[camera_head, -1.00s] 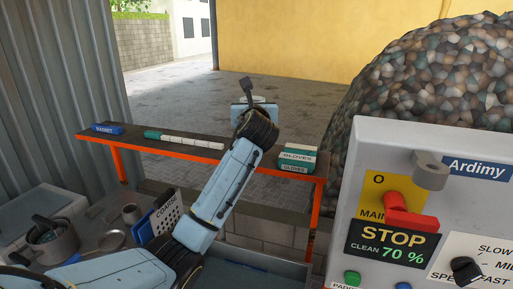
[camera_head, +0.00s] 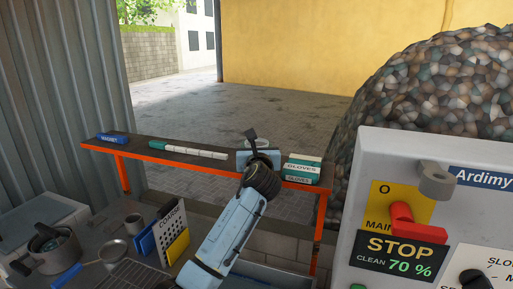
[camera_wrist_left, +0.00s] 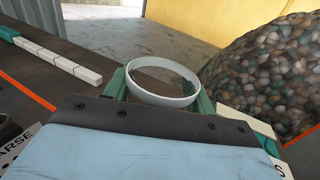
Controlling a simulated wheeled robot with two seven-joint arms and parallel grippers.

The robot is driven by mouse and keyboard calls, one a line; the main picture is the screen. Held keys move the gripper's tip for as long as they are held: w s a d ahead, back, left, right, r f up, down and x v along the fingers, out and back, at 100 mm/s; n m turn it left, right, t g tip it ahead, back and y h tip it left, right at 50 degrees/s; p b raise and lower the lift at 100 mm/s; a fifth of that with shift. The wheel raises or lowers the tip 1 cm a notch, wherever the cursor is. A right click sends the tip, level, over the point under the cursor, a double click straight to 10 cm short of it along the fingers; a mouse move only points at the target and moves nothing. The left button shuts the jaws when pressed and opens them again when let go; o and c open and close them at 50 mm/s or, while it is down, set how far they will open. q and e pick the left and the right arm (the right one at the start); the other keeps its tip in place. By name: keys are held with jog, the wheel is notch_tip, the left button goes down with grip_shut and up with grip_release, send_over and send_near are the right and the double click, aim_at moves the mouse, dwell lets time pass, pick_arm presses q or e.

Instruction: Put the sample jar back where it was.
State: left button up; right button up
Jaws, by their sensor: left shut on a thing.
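The sample jar shows as a round, open white rim (camera_wrist_left: 165,82) between the two greenish fingers of my left gripper (camera_wrist_left: 160,95) in the left wrist view. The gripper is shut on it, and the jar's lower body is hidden. In the head view the white rim (camera_head: 257,142) just shows above my left gripper (camera_head: 258,153), at the narrow shelf (camera_head: 222,162) with orange edging, left of the gloves boxes (camera_head: 302,168). I cannot tell whether the jar touches the shelf. My right gripper is in neither view.
A row of white blocks with a green end (camera_head: 190,150) and a blue magnet box (camera_head: 112,139) lie on the shelf. The gloves boxes stand close to the gripper's right. A control panel (camera_head: 420,180) with a red switch fills the right side. Pans (camera_head: 52,245) and a coarse sieve card (camera_head: 172,236) are lower left.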

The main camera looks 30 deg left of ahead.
pick_arm(q)
jog(key=o, duration=1.1)
jog(key=shift+f, duration=0.1)
jog(key=v, duration=1.2)
